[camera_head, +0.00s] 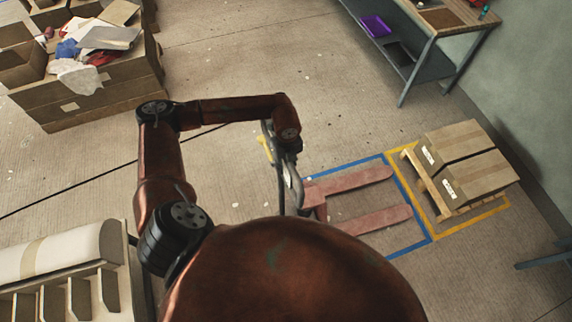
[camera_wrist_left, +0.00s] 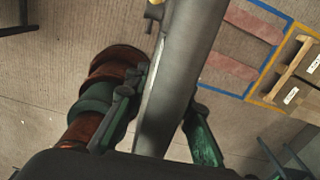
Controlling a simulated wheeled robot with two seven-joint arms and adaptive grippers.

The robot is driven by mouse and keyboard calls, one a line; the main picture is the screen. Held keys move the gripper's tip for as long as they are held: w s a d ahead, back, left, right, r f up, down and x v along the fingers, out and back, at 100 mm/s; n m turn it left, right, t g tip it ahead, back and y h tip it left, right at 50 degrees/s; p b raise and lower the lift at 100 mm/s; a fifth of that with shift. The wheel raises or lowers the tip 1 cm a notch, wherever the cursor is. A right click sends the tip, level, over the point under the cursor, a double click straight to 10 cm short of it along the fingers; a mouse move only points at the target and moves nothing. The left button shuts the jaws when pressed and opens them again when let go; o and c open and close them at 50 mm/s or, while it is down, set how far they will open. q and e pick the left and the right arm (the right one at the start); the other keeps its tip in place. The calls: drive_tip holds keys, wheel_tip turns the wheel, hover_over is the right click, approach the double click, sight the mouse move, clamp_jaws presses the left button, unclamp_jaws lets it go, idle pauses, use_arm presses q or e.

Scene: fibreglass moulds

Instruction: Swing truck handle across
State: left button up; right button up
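The pallet truck (camera_head: 362,182) has two faded red forks and stands right of centre in the head view. Its grey handle (camera_head: 297,188) rises at the left end of the forks, partly hidden by my arm. My left gripper (camera_head: 284,148) is at the upper part of this handle. In the left wrist view the handle (camera_wrist_left: 180,75) runs as a thick grey bar between the two green fingers of my left gripper (camera_wrist_left: 162,95). The fingers lie against both sides of the bar and appear shut on it. My right gripper is in neither view.
The forks lie within a blue floor outline (camera_head: 345,165). Cartons (camera_head: 470,168) on a wooden pallet (camera_head: 425,182) stand in a yellow outline to the right. A workbench (camera_head: 405,45) is at the upper right, a filled crate (camera_head: 100,95) upper left, white shelving (camera_head: 60,255) lower left. The middle floor is clear.

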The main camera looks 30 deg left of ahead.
use_arm(q)
drive_tip(key=shift+w, duration=0.1)
clamp_jaws()
drive_tip(key=shift+w+r, duration=0.1)
drive_tip(key=shift+r, duration=0.05)
idle(0.4)
